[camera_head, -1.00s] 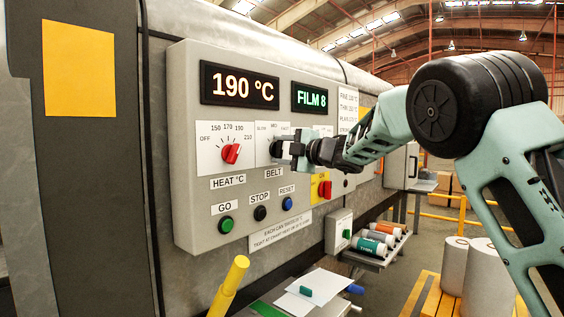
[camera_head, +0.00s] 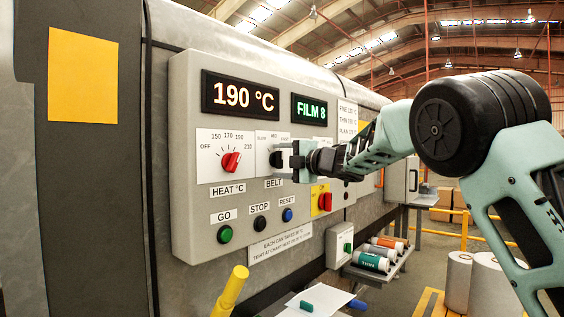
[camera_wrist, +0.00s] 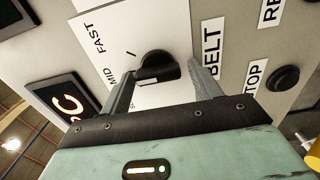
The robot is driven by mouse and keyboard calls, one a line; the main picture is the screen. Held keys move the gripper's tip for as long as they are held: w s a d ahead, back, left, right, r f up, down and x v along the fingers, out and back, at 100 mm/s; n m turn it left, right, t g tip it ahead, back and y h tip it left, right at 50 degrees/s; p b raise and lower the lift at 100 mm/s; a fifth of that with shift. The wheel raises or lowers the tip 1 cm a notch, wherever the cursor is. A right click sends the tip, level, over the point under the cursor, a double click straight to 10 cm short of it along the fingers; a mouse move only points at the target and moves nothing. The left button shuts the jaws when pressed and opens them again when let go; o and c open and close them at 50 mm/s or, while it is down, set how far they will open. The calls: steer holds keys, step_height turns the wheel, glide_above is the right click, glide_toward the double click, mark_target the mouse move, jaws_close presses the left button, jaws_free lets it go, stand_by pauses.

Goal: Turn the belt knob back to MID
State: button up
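The black belt knob (camera_wrist: 158,65) sits on a white dial plate (camera_wrist: 150,25) marked MID and FAST, with a third label partly hidden by my gripper. In the head view the knob (camera_head: 275,159) is partly covered by my gripper (camera_head: 287,158). I cannot tell clearly which mark the knob points to. The BELT label (camera_head: 274,183) is below the dial.
The red heat knob (camera_head: 231,162) is just left of the belt dial. GO (camera_head: 225,234), STOP (camera_head: 260,223) and RESET (camera_head: 287,214) buttons are below. A red switch on yellow (camera_head: 324,201) is close at lower right. A yellow post (camera_head: 231,290) stands in front.

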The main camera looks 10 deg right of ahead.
stand_by(0.3)
steer(key=b+v, duration=0.3)
steer(key=v, duration=1.4)
steer(key=shift+s+b, duration=0.15)
steer(key=shift+b, duration=0.25)
steer(key=shift+d, duration=0.1)
